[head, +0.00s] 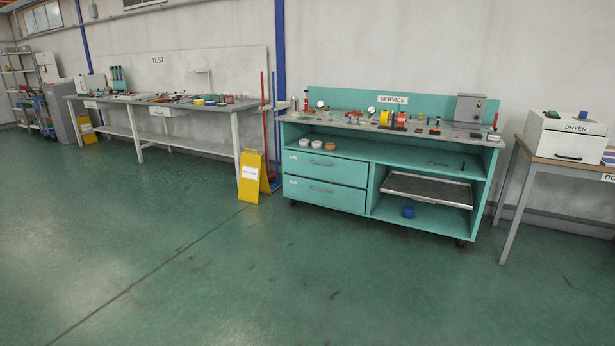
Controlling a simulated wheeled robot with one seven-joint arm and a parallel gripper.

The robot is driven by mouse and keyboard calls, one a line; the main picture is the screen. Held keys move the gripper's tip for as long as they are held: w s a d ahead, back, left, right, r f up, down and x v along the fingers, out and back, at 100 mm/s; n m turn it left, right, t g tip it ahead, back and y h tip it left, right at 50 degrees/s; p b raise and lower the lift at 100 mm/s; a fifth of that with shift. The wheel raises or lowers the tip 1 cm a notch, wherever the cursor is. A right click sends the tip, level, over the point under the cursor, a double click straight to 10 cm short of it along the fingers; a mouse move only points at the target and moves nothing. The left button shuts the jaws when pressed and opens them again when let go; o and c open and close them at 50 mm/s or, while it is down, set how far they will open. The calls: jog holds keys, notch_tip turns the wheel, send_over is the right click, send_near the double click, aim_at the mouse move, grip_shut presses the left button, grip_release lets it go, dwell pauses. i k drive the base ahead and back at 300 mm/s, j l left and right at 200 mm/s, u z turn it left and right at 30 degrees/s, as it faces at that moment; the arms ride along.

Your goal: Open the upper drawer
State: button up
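The upper drawer (325,168) is a teal front with a dark handle (322,162), on the left side of the teal service bench (391,150). It looks shut, flush with the lower drawer (324,194) directly beneath it. Three small rolls or cups, two white and one brown, stand on the shelf just above the upper drawer. My gripper is not in view.
A yellow floor sign (250,178) stands just left of the bench. A grey test table (190,107) is along the wall further left. A dryer table (520,185) stands at the right. The green floor in front is clear.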

aim_at(355, 172)
jog(key=i+u, duration=0.3)
jog(key=i, duration=2.9)
jog(key=i+z, duration=0.1)
jog(key=i, duration=1.1)
jog(key=i+j+z, duration=0.15)
jog(key=i, duration=0.3)
jog(key=i+j+z, duration=0.2)
jog(key=i, duration=0.2)
jog(key=i+j+z, duration=0.15)
jog(key=i, duration=0.3)
